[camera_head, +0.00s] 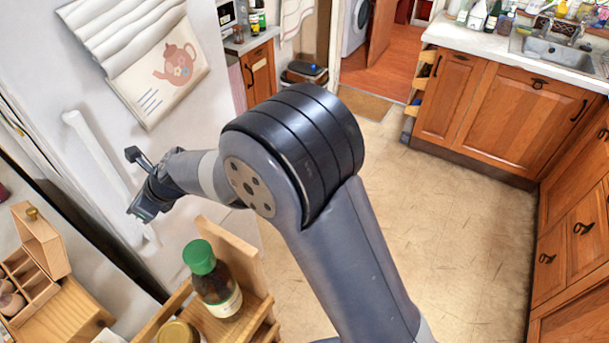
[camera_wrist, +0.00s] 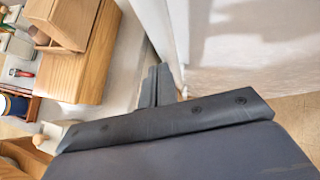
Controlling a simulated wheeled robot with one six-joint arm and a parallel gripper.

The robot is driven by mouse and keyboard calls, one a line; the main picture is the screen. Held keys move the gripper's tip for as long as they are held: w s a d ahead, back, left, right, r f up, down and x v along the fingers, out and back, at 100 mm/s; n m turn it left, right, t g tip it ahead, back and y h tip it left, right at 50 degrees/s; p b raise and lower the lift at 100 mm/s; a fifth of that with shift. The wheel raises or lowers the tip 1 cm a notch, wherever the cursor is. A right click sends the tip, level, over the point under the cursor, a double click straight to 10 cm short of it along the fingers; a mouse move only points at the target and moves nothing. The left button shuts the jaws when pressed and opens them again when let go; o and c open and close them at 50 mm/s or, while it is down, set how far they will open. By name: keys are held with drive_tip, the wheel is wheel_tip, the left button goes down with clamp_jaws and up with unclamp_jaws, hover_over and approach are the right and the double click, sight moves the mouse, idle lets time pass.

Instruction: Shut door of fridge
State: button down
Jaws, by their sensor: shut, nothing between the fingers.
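The white fridge door (camera_head: 165,135) fills the left of the head view, with a long white bar handle (camera_head: 97,150) and a hanging towel with a teapot picture. A dark gap runs along its lower left edge; how far it stands open I cannot tell. My gripper (camera_head: 138,182) is beside the handle's lower part, shut and empty. In the wrist view the fingers (camera_wrist: 160,84) are together, close to the white handle (camera_wrist: 178,30), with the pale door surface (camera_wrist: 245,50) to the right. Whether they touch it I cannot tell.
A wooden rack (camera_head: 245,255) with a green-capped bottle (camera_head: 220,290) stands just below my gripper. Wooden boxes (camera_head: 40,245) are at the lower left. Wooden cabinets (camera_head: 500,105) line the right. The floor (camera_head: 450,220) between is clear.

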drive_tip(key=shift+w+a+r+p, duration=0.15)
drive_tip(key=shift+a+p, duration=0.1)
drive_tip(key=shift+a, duration=0.3)
drive_tip(key=shift+w+a+r+p, duration=0.15)
drive_tip(key=shift+a+p, duration=0.1)
drive_tip(key=shift+a, duration=0.3)
drive_tip(key=shift+a, duration=0.1)
